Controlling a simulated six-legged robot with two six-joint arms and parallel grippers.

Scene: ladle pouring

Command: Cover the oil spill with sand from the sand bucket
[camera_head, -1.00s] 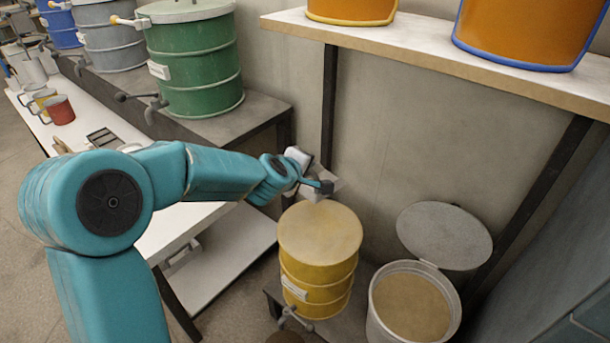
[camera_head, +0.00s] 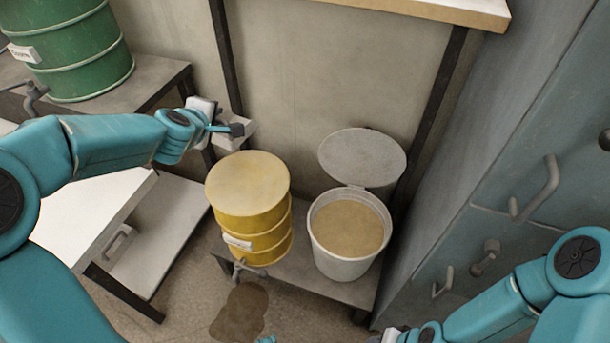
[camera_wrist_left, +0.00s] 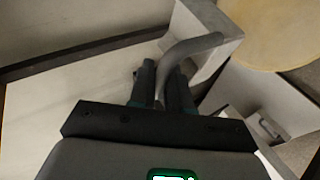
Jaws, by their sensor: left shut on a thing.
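The oil spill (camera_head: 240,315) is a dark brown patch on the floor below the yellow drum's tap. The sand bucket (camera_head: 343,267) is white, stands on a low shelf right of the yellow drum, and has its grey lid (camera_head: 363,156) tipped back. Tan sand (camera_head: 346,228) fills much of it. My left gripper (camera_head: 226,128) is shut on the curved handle (camera_wrist_left: 190,46) of a grey box-shaped scoop (camera_head: 236,140), up and left of the yellow drum. The scoop's inside is not clear. My right arm enters from the lower right; its gripper is mostly cut off at the bottom edge.
The yellow drum (camera_head: 247,205) stands beside the bucket on the low shelf (camera_head: 300,272). A green drum (camera_head: 75,50) sits on a bench at left. Grey cabinets (camera_head: 520,150) with handles line the right. Bare floor surrounds the spill.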

